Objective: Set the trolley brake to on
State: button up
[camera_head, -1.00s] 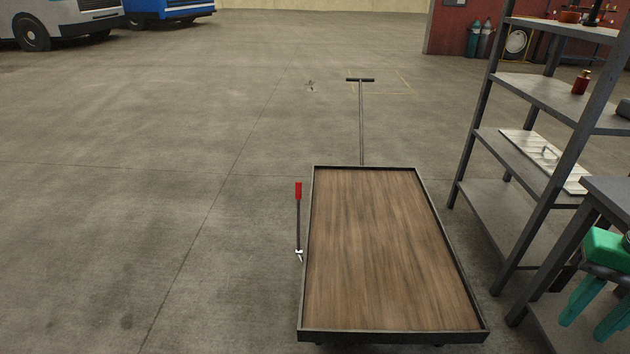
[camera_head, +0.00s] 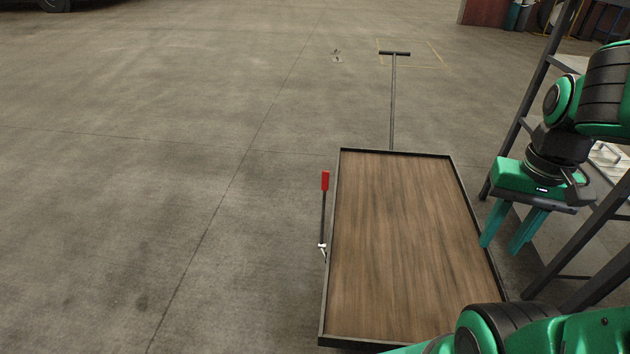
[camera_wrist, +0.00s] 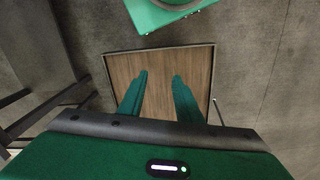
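The trolley (camera_head: 332,250) has a wooden deck with a dark raised rim and stands on the floor in the head view. Its brake lever (camera_head: 324,212) has a red grip and stands nearly upright beside the left rim, with a pale pivot at its foot. My gripper (camera_head: 508,240) hangs above the trolley's right side, far from the lever. Its two green fingers are apart and empty. In the wrist view the fingers (camera_wrist: 158,88) point over the trolley deck (camera_wrist: 160,65). A thin rod shows at the deck's right edge there; I cannot tell whether it is the lever.
The floor (camera_head: 130,210) left of the trolley is clear.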

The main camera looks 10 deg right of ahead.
jog(key=shift+o, duration=0.4)
jog(key=shift+d, duration=0.1)
jog(key=shift+o, duration=1)
jog(key=shift+s+r, duration=0.2)
jog(key=shift+s, duration=0.2)
jog(key=w+d+r+h, duration=0.1)
jog(key=w+d+h, duration=0.1)
jog(key=w, duration=1.9)
jog(key=t, duration=0.4)
send_over(325, 178)
jog(key=s+a, duration=0.2)
notch_tip(325, 178, down, 28)
jog(key=r, duration=0.1)
jog(key=shift+n+h, duration=0.4)
jog(key=x, duration=1)
jog(key=shift+s+f, duration=0.2)
jog(key=shift+f, duration=0.1)
jog(key=shift+c, duration=0.7)
